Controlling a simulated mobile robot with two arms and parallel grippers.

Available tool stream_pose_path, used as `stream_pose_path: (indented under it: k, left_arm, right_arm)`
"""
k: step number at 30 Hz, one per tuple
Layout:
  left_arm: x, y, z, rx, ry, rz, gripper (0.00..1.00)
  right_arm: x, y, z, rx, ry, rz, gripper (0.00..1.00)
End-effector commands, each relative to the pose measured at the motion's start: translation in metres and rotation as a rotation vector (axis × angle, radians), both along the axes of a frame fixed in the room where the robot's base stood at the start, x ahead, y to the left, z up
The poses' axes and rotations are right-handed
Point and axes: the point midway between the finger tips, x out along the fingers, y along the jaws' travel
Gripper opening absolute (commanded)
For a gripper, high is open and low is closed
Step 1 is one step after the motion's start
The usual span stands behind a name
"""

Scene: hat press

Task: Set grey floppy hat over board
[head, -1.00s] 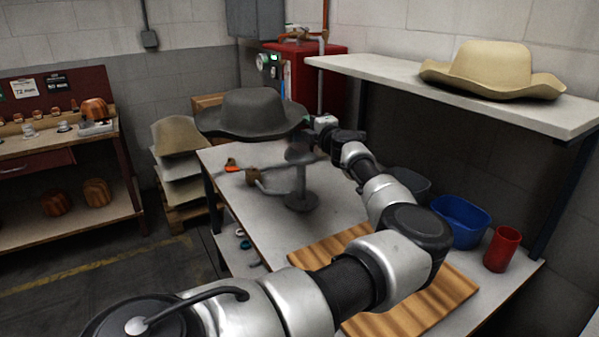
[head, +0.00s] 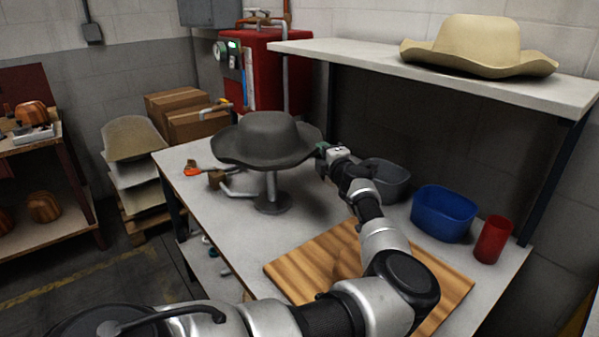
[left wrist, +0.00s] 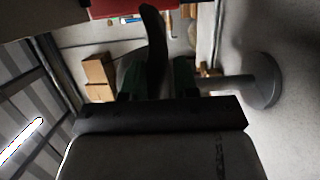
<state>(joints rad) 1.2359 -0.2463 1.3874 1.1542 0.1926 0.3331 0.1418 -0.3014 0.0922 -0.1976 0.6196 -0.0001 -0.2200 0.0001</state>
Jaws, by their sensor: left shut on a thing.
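The grey floppy hat (head: 266,138) is brim down above the table, level or nearly so. My left gripper (head: 326,156) is shut on the right edge of its brim. The left wrist view shows the fingers (left wrist: 157,82) with the dark brim edge (left wrist: 153,40) between them. A grey metal stand (head: 271,203) with a round base and post is directly below the hat, its top hidden by it. I cannot tell whether the hat touches the stand. A striped wooden board (head: 325,262) lies flat and bare on the table. My right gripper is not in view.
A grey bowl (head: 388,181), blue tub (head: 444,214) and red cup (head: 492,240) line the table's right side. A shelf (head: 345,52) above holds a tan hat (head: 478,46). A small tool with an orange part (head: 191,168) lies at the table's far left.

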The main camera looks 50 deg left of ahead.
Motion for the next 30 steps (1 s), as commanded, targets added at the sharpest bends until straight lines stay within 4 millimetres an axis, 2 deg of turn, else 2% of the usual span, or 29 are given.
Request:
stream_pose_path:
  k: [1,7,11,15,28,29,30]
  left_arm:
    - [0.0,0.0,-0.01,0.002,0.006,-0.001,0.0]
    - [0.0,0.0,-0.03,0.002,0.002,-0.001,0.0]
    - [0.0,0.0,-0.052,0.002,0.005,-0.001,0.0]
    - [0.0,0.0,-0.065,0.003,0.001,-0.001,0.0]
    - [0.0,0.0,-0.073,0.002,0.0,0.0,0.0]
    - [0.0,0.0,-0.074,0.001,0.0,-0.001,0.31]
    - [0.0,0.0,-0.073,0.001,0.0,-0.001,0.37]
  right_arm:
    - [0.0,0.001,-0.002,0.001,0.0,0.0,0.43]
    - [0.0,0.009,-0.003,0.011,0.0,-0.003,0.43]
    - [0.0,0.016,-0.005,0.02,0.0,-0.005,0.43]
    - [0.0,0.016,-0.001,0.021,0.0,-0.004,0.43]
    - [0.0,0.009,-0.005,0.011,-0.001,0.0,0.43]
    - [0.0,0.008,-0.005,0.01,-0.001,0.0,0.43]
    - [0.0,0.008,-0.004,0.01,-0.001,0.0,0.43]
